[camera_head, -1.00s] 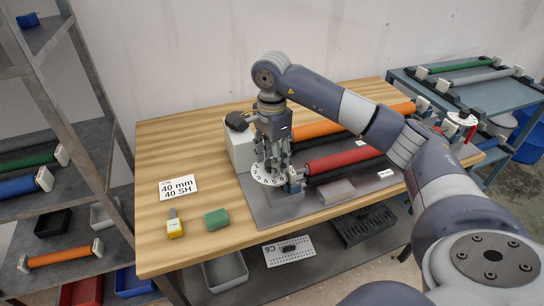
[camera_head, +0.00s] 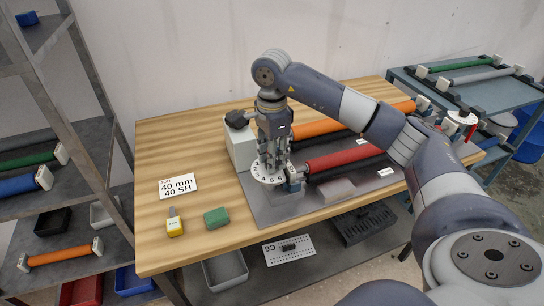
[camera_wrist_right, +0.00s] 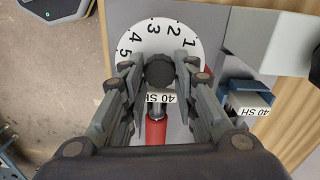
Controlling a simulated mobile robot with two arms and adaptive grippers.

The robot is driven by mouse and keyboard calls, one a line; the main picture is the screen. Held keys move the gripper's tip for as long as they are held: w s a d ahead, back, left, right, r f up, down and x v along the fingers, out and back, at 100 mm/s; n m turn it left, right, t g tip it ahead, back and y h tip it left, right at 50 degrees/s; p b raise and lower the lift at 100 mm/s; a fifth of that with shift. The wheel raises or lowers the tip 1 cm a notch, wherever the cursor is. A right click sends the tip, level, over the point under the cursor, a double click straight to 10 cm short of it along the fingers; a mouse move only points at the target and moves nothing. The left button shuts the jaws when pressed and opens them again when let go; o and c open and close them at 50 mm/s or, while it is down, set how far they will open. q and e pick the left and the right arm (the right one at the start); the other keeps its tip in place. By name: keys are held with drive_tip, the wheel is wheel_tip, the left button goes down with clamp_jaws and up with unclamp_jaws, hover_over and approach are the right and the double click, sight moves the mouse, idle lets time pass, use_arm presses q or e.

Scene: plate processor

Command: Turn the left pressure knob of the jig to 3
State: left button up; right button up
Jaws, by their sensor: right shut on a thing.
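The jig's left pressure dial (camera_head: 268,181) is a white numbered disc at the left end of the red roller (camera_head: 345,158). My right gripper (camera_head: 270,166) points down over it. In the right wrist view the dial (camera_wrist_right: 151,33) shows 1 to 5, and its black round knob (camera_wrist_right: 160,72) sits between the fingertips. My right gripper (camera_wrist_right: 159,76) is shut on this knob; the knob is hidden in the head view. A second white dial (camera_head: 461,118) with a red part stands at the right end. My left gripper is not in view.
An orange roller (camera_head: 316,125) lies behind the red one. Shelves (camera_head: 80,135) stand left, a blue rack (camera_head: 420,88) right.

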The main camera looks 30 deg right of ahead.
drive_tip(key=m, duration=0.5)
drive_tip(key=shift+b, duration=0.3)
drive_tip(key=m, duration=0.5)
drive_tip(key=shift+s+m, duration=0.1)
drive_tip(key=shift+m, duration=0.3)
drive_tip(key=m, duration=0.5)
drive_tip(key=shift+a, duration=0.15)
drive_tip(key=m, duration=0.6)
drive_tip(key=shift+m, duration=0.3)
drive_tip(key=o, duration=1)
drive_tip(key=shift+o, duration=0.2)
